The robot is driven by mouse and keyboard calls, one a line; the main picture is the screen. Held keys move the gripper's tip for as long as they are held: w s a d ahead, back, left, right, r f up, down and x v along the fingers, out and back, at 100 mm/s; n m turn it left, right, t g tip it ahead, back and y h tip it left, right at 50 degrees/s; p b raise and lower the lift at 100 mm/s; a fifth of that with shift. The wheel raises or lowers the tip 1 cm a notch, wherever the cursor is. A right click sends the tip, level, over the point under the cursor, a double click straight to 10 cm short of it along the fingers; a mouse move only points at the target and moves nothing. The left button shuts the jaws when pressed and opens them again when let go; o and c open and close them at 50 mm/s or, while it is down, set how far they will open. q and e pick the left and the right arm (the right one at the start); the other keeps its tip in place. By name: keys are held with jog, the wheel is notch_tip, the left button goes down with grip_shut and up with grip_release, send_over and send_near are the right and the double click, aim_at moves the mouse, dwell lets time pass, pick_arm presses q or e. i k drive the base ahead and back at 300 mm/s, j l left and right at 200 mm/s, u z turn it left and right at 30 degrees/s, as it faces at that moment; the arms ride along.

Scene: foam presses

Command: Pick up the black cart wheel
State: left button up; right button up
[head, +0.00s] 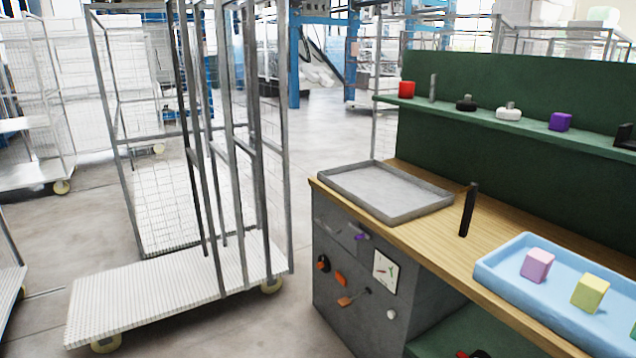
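A small black round object (466,103), which looks like the black cart wheel, sits on the green shelf (490,119) above the workbench. It lies flat with a small knob or stem on top. A similar white wheel (508,113) sits just to its right. A grey upright peg-like piece (433,88) stands to its left. Neither of my grippers shows in the head view.
The wooden bench (425,234) holds a grey metal tray (385,191), an upright black bar (468,210) and a blue tray (487,272) with pink and yellow blocks. A wire cage cart (180,292) stands on the left. A red block (407,89) and purple block (560,121) share the shelf.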

aim_at(466, 105)
jog(key=i+j+u, duration=0.1)
jog(key=i+u, duration=0.2)
jog(key=i, duration=0.85)
jog(key=i+z, duration=0.45)
jog(key=i+j+z, duration=0.25)
jog(key=z, duration=0.2)
